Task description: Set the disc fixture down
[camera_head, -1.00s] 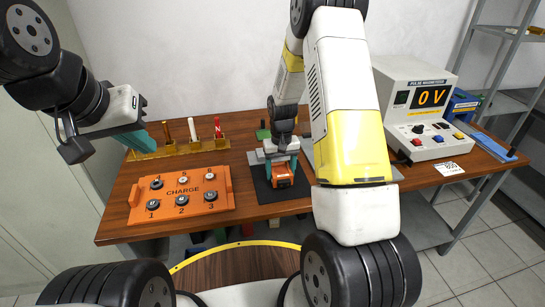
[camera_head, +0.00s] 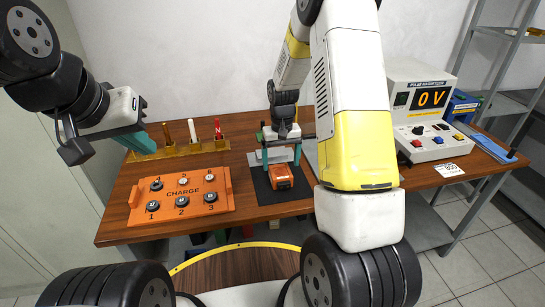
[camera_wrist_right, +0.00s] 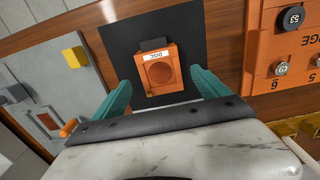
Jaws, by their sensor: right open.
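The orange disc fixture (camera_head: 280,176) rests on the black mat (camera_head: 262,190) on the table. In the right wrist view the fixture (camera_wrist_right: 160,72) shows its "DISC" label and round recess, with a dark block at its far side. My right gripper (camera_head: 281,157) is open above and behind the fixture. In the right wrist view its two teal fingers stand wide apart on either side of the fixture, clear of it. My left gripper (camera_head: 110,146) hangs at the left, above the table's left end; its fingers are partly seen and their opening is unclear.
The orange CHARGE board (camera_head: 182,203) with several numbered posts lies left of the mat. A brass rack (camera_head: 178,150) with coloured rods stands behind it. A grey plate (camera_wrist_right: 62,85) lies across the mat from the board. The pulse magnetizer (camera_head: 424,110) reads 0 V at the right.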

